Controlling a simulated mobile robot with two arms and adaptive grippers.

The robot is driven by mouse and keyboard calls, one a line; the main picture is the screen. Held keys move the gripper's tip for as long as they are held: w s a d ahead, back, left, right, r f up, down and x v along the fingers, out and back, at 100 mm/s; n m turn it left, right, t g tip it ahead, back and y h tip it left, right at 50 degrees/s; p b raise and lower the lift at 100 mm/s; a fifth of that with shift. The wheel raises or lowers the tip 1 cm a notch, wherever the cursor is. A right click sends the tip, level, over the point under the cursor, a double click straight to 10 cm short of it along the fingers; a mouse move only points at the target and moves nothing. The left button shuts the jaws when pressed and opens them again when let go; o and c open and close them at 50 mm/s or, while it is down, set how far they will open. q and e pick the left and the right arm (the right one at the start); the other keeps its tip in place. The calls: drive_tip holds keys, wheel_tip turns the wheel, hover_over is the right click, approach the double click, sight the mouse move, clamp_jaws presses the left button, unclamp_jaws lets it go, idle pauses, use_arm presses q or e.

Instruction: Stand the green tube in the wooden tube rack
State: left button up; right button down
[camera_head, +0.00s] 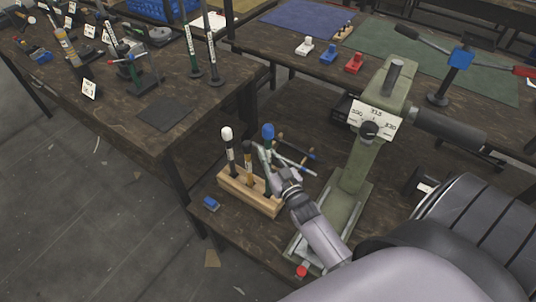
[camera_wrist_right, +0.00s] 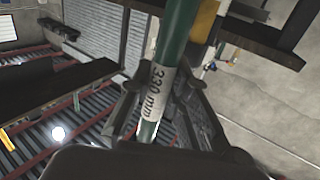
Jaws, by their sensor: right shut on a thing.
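The green tube (camera_wrist_right: 178,40), with a white "330 mm" label, passes between the fingers of my right gripper (camera_wrist_right: 160,98) in the right wrist view. The gripper is shut on it. In the head view, my right gripper (camera_head: 268,160) is at the right side of the wooden tube rack (camera_head: 240,194), over or close to it. The held tube is hard to separate from the fingers and rods there. My left gripper is not in view.
A green press (camera_head: 357,165) with a scale plate stands right of the rack, close to my right arm. Loose thin rods lie behind the gripper. Another cluttered table (camera_head: 120,120) stands at left.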

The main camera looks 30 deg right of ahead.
wheel_tip(320, 180, down, 8)
drive_tip(key=b, duration=0.7)
drive_tip(key=shift+f, duration=0.25)
idle(2.2)
drive_tip(key=c, duration=1.4)
unclamp_jaws()
drive_tip(key=shift+c, duration=0.2)
drive_tip(key=s+a, duration=0.1)
drive_tip(key=s, duration=1.1)
drive_tip(key=shift+a, duration=0.3)
